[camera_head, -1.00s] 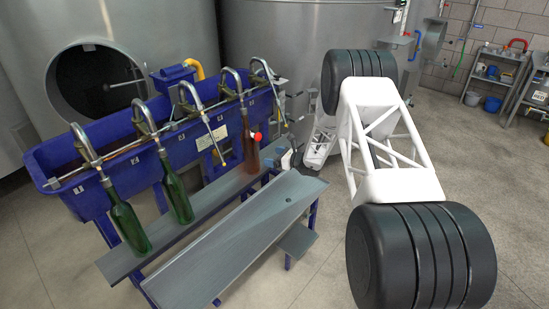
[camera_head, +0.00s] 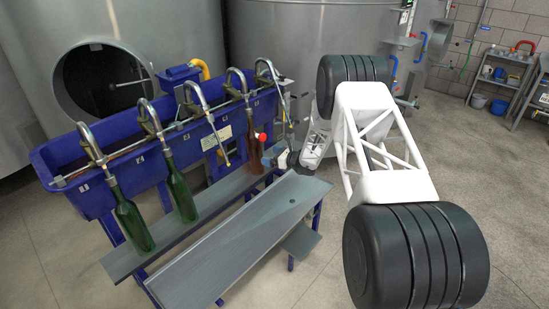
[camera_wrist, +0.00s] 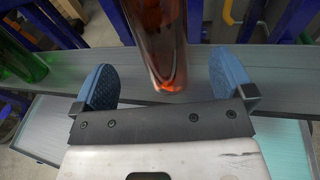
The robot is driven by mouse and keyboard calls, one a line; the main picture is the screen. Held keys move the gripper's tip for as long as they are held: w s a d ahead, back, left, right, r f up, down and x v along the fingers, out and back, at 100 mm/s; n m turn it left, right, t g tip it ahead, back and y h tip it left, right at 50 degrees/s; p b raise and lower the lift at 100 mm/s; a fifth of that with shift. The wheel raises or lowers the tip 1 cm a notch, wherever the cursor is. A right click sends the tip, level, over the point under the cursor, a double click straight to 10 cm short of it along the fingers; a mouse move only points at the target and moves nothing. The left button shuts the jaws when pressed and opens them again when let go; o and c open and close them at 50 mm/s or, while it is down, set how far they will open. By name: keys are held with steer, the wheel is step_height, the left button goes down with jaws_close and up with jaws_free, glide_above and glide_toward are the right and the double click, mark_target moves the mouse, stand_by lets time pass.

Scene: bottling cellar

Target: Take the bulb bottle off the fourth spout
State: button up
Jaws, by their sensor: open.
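The reddish-brown bottle (camera_head: 253,158) hangs upright under the fourth spout (camera_head: 237,80), its neck at the spout tube and its base at the grey shelf. In the wrist view its lower body (camera_wrist: 160,40) shows large, between the two blue finger pads. My gripper (camera_wrist: 162,72) is open, one finger on each side of the bottle, with a gap on both sides. In the head view my gripper (camera_head: 272,156) is small, just right of the bottle and partly hidden. The bottle's top is outside the wrist view.
Green bottles hang at the first (camera_head: 130,222) and second (camera_head: 181,195) spouts. The third and fifth spouts have no bottle. The blue trough (camera_head: 75,150) stands behind, the grey shelf (camera_head: 205,205) below, and a sloping grey board (camera_head: 240,240) in front.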

mark_target(262, 154)
steer(key=shift+x, duration=2.75)
steer(key=shift+w+a, duration=0.3)
steer(key=shift+a, duration=0.25)
steer(key=shift+x, duration=1.1)
steer(key=shift+w, duration=0.1)
steer(key=shift+c, duration=0.3)
steer(key=c, duration=1.7)
jaws_close()
steer(key=shift+a, duration=0.1)
